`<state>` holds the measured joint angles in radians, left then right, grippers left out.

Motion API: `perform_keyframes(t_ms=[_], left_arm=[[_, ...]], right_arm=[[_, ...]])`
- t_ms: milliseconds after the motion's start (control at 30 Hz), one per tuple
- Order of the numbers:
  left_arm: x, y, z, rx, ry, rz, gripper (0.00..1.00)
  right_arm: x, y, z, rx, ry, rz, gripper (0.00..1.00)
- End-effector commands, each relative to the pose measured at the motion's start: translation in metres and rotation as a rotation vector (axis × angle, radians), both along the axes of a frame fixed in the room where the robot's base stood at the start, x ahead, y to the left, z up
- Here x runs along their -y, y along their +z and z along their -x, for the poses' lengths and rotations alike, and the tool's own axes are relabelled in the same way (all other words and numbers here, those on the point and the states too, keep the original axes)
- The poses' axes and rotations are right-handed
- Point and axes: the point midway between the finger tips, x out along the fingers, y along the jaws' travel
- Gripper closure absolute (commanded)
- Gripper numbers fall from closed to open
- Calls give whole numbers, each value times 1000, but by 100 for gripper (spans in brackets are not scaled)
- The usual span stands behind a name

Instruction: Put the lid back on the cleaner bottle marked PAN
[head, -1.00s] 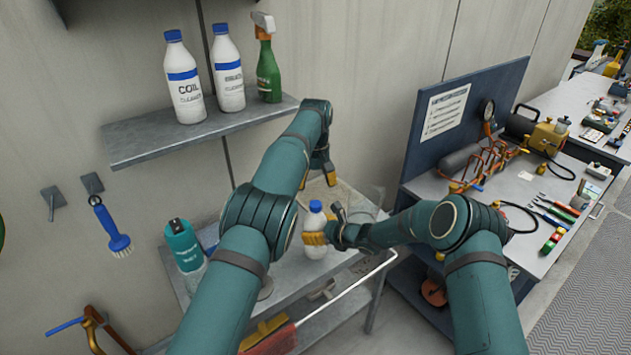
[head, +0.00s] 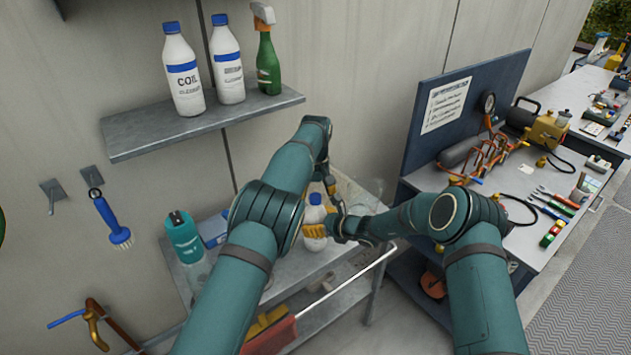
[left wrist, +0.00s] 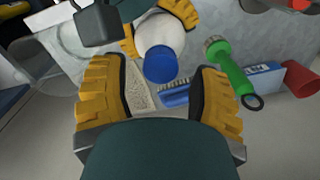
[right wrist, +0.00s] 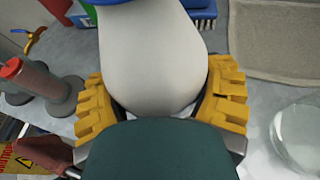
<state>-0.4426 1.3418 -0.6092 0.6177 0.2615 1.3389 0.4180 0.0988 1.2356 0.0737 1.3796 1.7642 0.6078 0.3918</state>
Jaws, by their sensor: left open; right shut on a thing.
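A white bottle (head: 313,214) with a blue lid (head: 315,198) at its top stands on the lower bench. My right gripper (right wrist: 160,100) is shut around the bottle's body; its yellow fingers also show in the head view. No PAN marking is readable on this bottle. In the left wrist view the blue lid (left wrist: 160,65) is at the bottle's mouth; I cannot tell whether it is fully seated. My left gripper (left wrist: 157,95) is open, with the lid just beyond the gap between its fingertips. In the head view it is partly hidden behind its arm.
Two white bottles (head: 183,78) and a green spray bottle (head: 268,68) stand on the upper shelf (head: 150,133). A teal bottle (head: 183,238) is left on the bench. A beige tray (right wrist: 275,45) and a glass jar (right wrist: 300,135) lie near the held bottle.

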Motion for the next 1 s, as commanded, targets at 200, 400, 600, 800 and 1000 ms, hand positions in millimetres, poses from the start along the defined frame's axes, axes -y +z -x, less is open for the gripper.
perform_keyframes(t_ms=[200,400,600,800,1000], left_arm=[[0,-16,0,-1,0,0,38],[0,-17,0,0,0,0,38],[0,-17,0,0,0,0,68],[0,-17,0,0,0,0,100],[0,-17,0,0,-5,0,100]], right_arm=[[0,1,0,1,0,-1,100],[0,1,0,1,0,-1,100],[0,1,0,1,0,-1,100],[0,1,0,1,0,-1,100],[0,1,0,1,0,-1,100]])
